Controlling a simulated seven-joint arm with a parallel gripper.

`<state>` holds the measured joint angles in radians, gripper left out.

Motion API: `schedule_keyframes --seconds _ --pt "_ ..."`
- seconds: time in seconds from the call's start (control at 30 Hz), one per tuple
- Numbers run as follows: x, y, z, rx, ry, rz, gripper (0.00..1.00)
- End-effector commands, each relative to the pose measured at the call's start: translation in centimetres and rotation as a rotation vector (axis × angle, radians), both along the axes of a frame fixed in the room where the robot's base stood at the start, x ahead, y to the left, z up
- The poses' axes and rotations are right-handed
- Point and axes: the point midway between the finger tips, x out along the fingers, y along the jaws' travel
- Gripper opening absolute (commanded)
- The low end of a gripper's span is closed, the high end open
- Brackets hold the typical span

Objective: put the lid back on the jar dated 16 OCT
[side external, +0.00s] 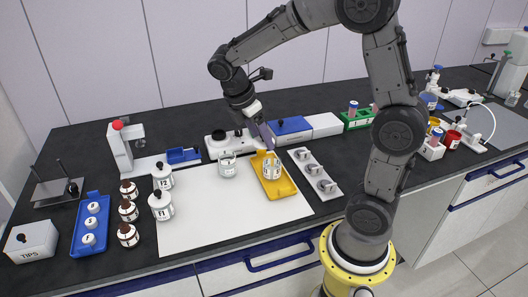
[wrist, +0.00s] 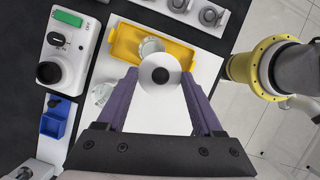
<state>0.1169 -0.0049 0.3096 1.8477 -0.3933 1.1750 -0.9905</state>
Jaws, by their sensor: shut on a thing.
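My gripper (wrist: 160,82) is shut on a white round lid with a black knob (wrist: 161,76). In the side view my gripper (side external: 267,145) points down near the back of the yellow tray (side external: 287,188); the lid is hard to make out there. A lidless jar (side external: 272,171) stands in the tray, also seen in the wrist view (wrist: 150,46), where the held lid partly overlaps it. Another lidless jar (side external: 227,167) stands on the white mat left of the tray; it shows in the wrist view (wrist: 101,93). The dates on both are too small to read.
Lidded white jars marked 12 (side external: 163,178) and 11 (side external: 161,207) stand at the mat's left, beside several brown bottles (side external: 128,212). A white device with a knob (side external: 222,143) and a blue-fronted box (side external: 290,130) stand behind. A grey rack (side external: 316,175) lies right of the tray. The mat's front is clear.

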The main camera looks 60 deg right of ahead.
Motion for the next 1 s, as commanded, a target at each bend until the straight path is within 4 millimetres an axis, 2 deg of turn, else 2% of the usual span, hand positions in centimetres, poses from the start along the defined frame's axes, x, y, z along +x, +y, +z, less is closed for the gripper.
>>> schedule_keyframes --seconds 0.03,0.1,0.3,0.47,1.0 --pt "0.2 -1.4 -0.3 0.0 0.002 -0.046 0.17" --pt "0.2 -2.7 -0.7 0.0 0.001 -0.089 0.17" --pt "-0.5 -4.5 -1.5 0.0 -0.001 -0.148 0.17" --pt "-0.5 -4.6 -2.2 -0.001 0.0 -0.15 0.17" --pt "-0.5 -4.6 -6.7 -0.001 0.001 -0.147 0.17"
